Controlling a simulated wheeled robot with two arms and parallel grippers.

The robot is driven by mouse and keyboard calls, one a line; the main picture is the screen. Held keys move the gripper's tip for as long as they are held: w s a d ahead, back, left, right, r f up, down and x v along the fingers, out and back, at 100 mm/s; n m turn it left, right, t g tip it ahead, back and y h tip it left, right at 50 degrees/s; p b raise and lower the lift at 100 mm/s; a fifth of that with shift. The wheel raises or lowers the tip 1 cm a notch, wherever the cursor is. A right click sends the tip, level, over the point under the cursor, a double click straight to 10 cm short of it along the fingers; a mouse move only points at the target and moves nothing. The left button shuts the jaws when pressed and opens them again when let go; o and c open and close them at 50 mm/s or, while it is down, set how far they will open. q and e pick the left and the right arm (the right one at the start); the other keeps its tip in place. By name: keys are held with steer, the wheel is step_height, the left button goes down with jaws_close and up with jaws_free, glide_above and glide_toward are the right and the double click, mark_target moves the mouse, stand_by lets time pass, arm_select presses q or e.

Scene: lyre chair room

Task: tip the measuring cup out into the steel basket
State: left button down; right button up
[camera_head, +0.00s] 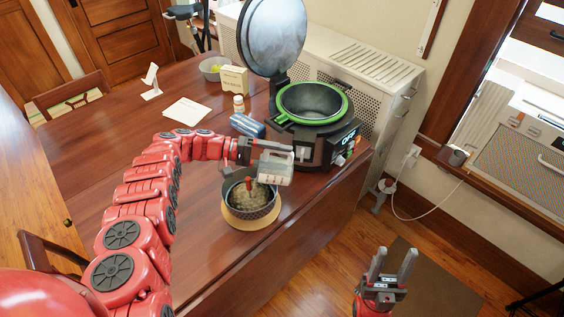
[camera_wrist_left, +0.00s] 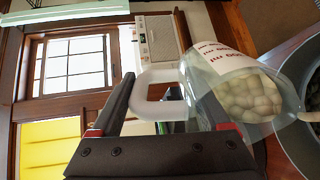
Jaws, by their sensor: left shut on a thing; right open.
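The clear measuring cup (camera_head: 273,168) is held by my left gripper (camera_head: 257,150), which is shut on its handle. In the left wrist view the cup (camera_wrist_left: 212,75) has red markings and holds pale round pieces (camera_wrist_left: 248,97). The cup is over the back right rim of the steel basket (camera_head: 232,205). The basket stands on a round wooden board and holds a pale heap with a red-ended thing upright in it. A grey rim at the right of the left wrist view looks like the basket (camera_wrist_left: 290,60). My right gripper (camera_head: 389,268) is open and empty, low over the floor.
A cooker (camera_head: 315,148) with a green ring and raised round lid stands just behind the cup. A blue roll (camera_head: 247,125), a small bottle (camera_head: 238,103), a box (camera_head: 234,80) and a bowl (camera_head: 213,73) are farther back.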

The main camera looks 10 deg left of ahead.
arm_select(q)
steer(key=shift+r, duration=0.15)
steer(key=shift+a+b, duration=0.2)
steer(key=shift+b, duration=0.3)
steer(key=shift+a+r+h+b, duration=0.15)
steer(key=shift+a+h+b, duration=0.45)
steer(key=shift+b, duration=0.5)
steer(key=shift+s+r+h+b, duration=0.1)
steer(key=shift+r+h+b, duration=0.05)
steer(key=shift+h+b, duration=0.2)
steer(key=shift+r, duration=0.15)
